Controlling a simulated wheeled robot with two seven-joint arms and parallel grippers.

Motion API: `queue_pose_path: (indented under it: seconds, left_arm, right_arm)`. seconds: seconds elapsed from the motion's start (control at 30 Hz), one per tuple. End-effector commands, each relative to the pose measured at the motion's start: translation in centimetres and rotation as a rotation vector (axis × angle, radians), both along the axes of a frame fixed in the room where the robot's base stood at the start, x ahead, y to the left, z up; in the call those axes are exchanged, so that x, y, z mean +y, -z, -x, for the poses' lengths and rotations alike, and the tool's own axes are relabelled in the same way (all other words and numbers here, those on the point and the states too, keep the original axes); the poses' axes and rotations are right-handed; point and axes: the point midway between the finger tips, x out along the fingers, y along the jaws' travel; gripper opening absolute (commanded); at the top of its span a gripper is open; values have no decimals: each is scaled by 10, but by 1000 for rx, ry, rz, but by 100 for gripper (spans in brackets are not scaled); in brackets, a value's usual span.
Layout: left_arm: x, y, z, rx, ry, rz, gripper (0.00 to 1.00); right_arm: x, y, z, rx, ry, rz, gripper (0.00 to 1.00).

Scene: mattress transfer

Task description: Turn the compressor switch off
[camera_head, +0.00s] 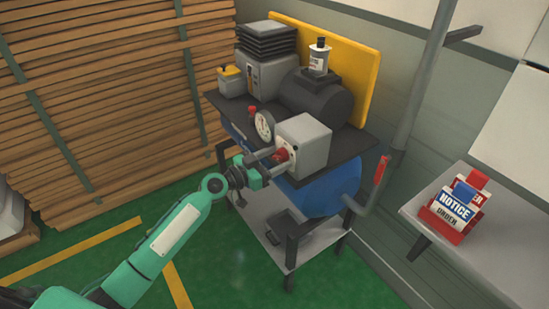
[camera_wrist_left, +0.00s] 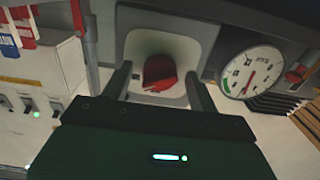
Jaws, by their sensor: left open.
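The compressor has a blue tank (camera_head: 325,192), and a grey switch box (camera_head: 304,140) stands on its dark top plate. A red knob (camera_head: 282,155) is on the box's near-left face. In the left wrist view the red knob (camera_wrist_left: 159,72) sits in a pale square plate. My left gripper (camera_head: 272,160) is at that face, with its fingers open on either side of the knob. In the wrist view a gap shows between each finger and the knob; I cannot tell whether either touches. My right gripper is not in view.
A pressure gauge (camera_head: 265,125) stands beside the box. A red-handled valve (camera_head: 381,168) is at the tank's right. A shelf (camera_head: 480,225) holds red-and-white notice signs (camera_head: 458,204). Stacked planks (camera_head: 90,90) stand at the left.

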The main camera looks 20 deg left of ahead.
Motion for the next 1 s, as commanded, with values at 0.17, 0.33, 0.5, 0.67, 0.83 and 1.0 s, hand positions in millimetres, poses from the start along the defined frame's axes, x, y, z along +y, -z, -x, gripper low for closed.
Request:
queue_pose_path:
  seconds: [0.17, 0.33, 0.5, 0.67, 0.83, 1.0]
  left_arm:
    - [0, 0, 0, 0, 0, 0, 60]
    - [0, 0, 0, 0, 0, 0, 29]
    - [0, 1, 0, 1, 1, 0, 16]
    - [0, 1, 0, 12, 1, 14, 16]
    - [0, 1, 1, 51, 1, 65, 16]
    - [0, 2, 1, 123, 1, 158, 16]
  right_arm:
    - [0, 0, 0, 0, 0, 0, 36]
    - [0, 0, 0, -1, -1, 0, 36]
    - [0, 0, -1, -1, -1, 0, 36]
    - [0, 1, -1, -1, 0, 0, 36]
    - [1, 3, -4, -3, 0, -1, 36]
    - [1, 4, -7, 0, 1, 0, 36]
